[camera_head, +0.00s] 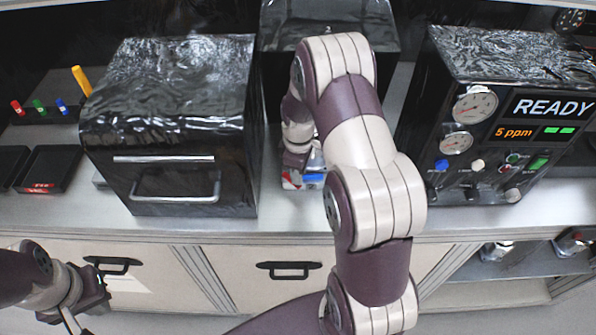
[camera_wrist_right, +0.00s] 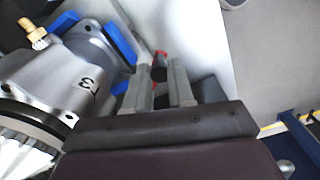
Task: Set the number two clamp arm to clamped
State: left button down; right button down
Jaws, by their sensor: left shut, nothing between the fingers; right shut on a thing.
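My right gripper (camera_wrist_right: 161,84) is shut on a dark, red-tipped lever (camera_wrist_right: 160,66) in the right wrist view, which looks like a clamp arm. I cannot read a number on it. Left of it is a grey machined housing (camera_wrist_right: 70,75) with a brass fitting (camera_wrist_right: 34,35) and a dark marking like a 3. Blue blocks (camera_wrist_right: 118,42) stand against the housing. In the head view my right gripper (camera_head: 298,158) is low over a red, white and blue fixture (camera_head: 293,180), mostly hidden by my arm. My left gripper (camera_head: 72,320) is shut and empty at the lower left.
A black oven-like box (camera_head: 180,130) with a handle stands left of the fixture. A gauge panel (camera_head: 490,120) reading READY stands right. Black trays (camera_head: 45,170) and a small rack (camera_head: 50,106) are at far left. The counter's front strip (camera_head: 230,226) is clear.

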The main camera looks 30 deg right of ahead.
jog(key=shift+w+r, duration=0.1)
jog(key=c, duration=1)
grip_release()
jog(key=shift+o, duration=0.2)
jog(key=shift+r+b, duration=0.2)
jog(key=shift+b, duration=0.1)
notch_tip(320, 180, up, 12)
jog(key=b, duration=0.2)
